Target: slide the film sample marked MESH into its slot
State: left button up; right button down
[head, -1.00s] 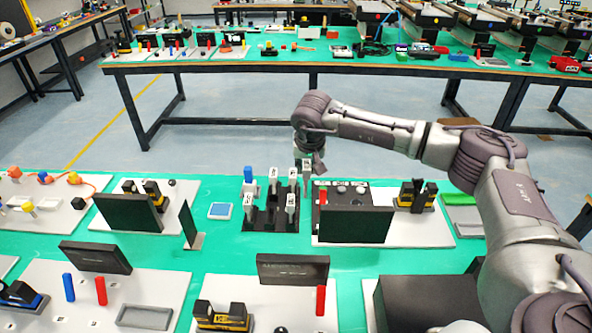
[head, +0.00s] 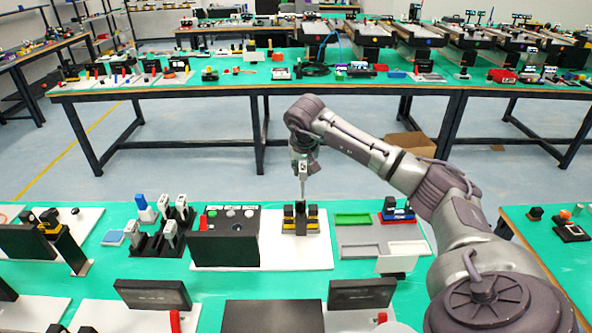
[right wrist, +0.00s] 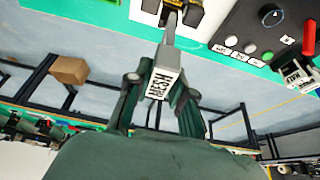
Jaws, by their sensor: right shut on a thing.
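The film sample marked MESH (right wrist: 160,82) has a light grey handle with a white label, seen in the right wrist view. My right gripper (head: 304,163) is shut on this handle, and the sample (head: 303,186) points down in the head view. Below it is a black and yellow slot block (head: 301,222) on a white board. It also shows at the top of the right wrist view (right wrist: 187,12). The sample's lower end is at or just above the block; I cannot tell whether it has entered the slot. My left gripper is not in view.
A grey tray (head: 370,235) lies to the right.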

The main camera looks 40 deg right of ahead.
jog(key=shift+w+a, duration=0.25)
jog(key=shift+s+d, duration=0.1)
jog(key=shift+d, duration=0.05)
jog(key=shift+f, duration=0.55)
jog(key=shift+f+b, duration=0.65)
jog(key=shift+f, duration=0.1)
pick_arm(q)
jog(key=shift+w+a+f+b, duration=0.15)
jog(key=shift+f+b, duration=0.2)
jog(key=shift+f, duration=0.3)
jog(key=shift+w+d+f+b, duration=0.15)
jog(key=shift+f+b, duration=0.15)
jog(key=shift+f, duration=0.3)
pick_arm(e)
jog(key=shift+f, duration=1.15)
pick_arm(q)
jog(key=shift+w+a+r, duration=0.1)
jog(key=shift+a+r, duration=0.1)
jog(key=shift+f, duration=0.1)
pick_arm(e)
jog(key=shift+f, duration=0.1)
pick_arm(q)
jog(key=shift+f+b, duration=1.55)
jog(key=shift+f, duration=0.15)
pick_arm(e)
jog(key=shift+f, duration=2.65)
jog(key=shift+f, duration=0.15)
